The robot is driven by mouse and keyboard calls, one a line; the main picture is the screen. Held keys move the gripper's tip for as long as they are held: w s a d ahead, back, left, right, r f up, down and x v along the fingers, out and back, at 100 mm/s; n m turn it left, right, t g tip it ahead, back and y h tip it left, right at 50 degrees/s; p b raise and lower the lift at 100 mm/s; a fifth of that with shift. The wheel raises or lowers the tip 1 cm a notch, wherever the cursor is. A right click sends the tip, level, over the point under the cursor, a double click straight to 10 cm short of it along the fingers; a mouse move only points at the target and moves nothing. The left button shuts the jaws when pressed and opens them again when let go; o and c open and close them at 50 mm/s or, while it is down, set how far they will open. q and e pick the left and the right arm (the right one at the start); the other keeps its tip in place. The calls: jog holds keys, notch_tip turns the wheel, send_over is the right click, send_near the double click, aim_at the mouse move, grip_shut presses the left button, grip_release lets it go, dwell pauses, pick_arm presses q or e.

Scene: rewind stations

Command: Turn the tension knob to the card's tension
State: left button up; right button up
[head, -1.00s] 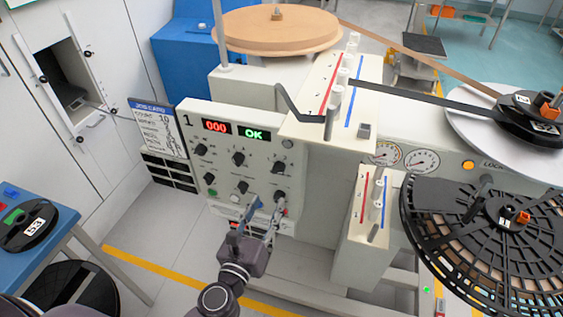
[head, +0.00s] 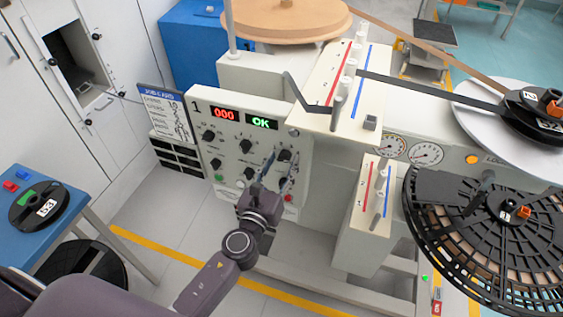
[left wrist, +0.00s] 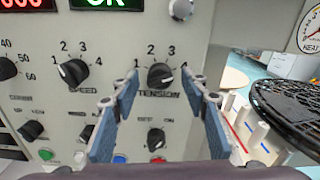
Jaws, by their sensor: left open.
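The tension knob (left wrist: 160,75) is black, on the pale panel (left wrist: 215,12), with several numbers around it and TENSION printed below. I cannot read its setting surely. It also shows in the head view (head: 284,155). My left gripper (left wrist: 159,95) is open, its two blue-grey fingers on either side of the knob in the left wrist view; I cannot tell whether they touch it. In the head view the left gripper (head: 279,170) is in front of the panel's right part. The job card (head: 165,115) hangs left of the panel; its writing is too small to read.
The speed knob (left wrist: 73,72) sits left of the tension knob, and another knob (left wrist: 156,139) sits below. Displays above read 000 (head: 225,114) and OK (head: 262,122). Reels (head: 490,235) stand at the right. A blue table (head: 72,178) stands at the left.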

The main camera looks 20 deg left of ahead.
pick_arm(q)
jog(key=c, duration=1.1)
jog(key=shift+n, duration=0.4)
jog(key=n+b, duration=0.2)
jog(key=n, duration=1)
jog(key=shift+n+b, duration=0.4)
jog(key=shift+n, duration=2.3)
